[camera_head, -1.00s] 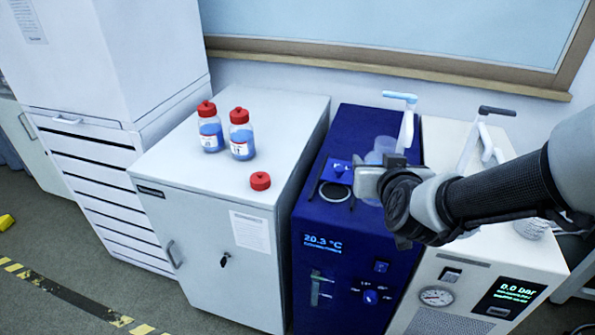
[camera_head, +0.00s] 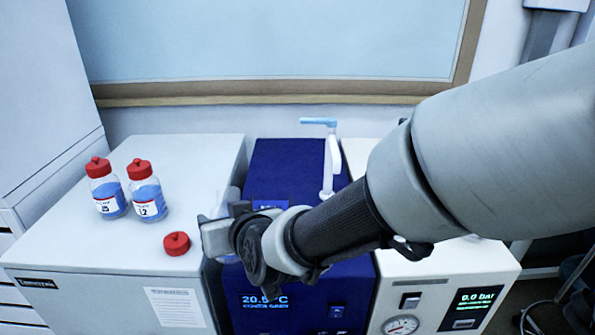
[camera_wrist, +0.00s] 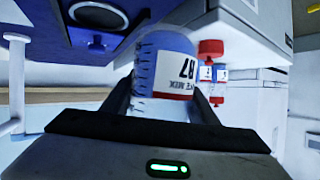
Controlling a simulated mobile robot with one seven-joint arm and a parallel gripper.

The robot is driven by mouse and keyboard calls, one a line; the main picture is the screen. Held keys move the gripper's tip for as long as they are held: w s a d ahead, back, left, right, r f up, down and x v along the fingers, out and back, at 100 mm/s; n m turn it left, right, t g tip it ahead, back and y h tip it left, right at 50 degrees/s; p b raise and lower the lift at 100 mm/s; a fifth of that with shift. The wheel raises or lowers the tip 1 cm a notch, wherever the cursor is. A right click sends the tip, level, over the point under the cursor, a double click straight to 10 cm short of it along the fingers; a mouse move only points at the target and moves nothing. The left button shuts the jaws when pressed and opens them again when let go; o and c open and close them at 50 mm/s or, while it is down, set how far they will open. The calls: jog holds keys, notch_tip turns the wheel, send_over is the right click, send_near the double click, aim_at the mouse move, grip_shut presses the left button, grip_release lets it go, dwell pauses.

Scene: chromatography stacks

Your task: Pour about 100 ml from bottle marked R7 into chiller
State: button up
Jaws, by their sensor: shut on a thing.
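The bottle marked R7 (camera_wrist: 165,45) is clear, with blue contents and a white-and-red label. The wrist picture is upside down, so the bottle looks roughly upright in the room. My gripper (camera_wrist: 160,98) is shut on it. In the head view my gripper (camera_head: 216,236) is by the left edge of the chiller's top and mostly hides the bottle (camera_head: 229,198). The chiller (camera_head: 285,165) is the dark blue unit with a lit temperature display. Its round top opening (camera_wrist: 96,16) shows beside the bottle in the wrist view; my arm hides it in the head view.
A white cabinet (camera_head: 60,245) stands left of the chiller. On it are two red-capped bottles (camera_head: 107,190) (camera_head: 147,192) and a loose red cap (camera_head: 177,243). A white handle with a blue top (camera_head: 331,160) rises behind. A white pressure unit (camera_head: 440,265) stands right.

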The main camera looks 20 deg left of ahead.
jog(key=shift+w+d+r+m+g+p, duration=0.15)
jog(key=shift+m+g+p, duration=0.25)
jog(key=shift+p, duration=1.05)
jog(key=shift+w+a+r+m+g+p, duration=0.1)
jog(key=shift+w+m+g+p, duration=0.25)
jog(key=shift+p, duration=1.1)
jog(key=shift+s+d+f, duration=0.1)
jog(key=shift+s+f, duration=0.05)
jog(key=shift+w+m+g+p, duration=0.2)
jog(key=shift+m+g+p, duration=0.2)
jog(key=shift+p, duration=0.6)
jog(key=shift+f, duration=0.1)
jog(key=shift+s+g+p, duration=0.1)
jog(key=shift+g+p, duration=0.25)
jog(key=shift+p, duration=0.25)
jog(key=shift+s+m+g+y+p, duration=0.2)
jog(key=shift+m+g+y+p, duration=0.1)
jog(key=shift+m+y+p, duration=0.25)
jog(key=shift+s+f, duration=0.1)
jog(key=shift+f, duration=0.05)
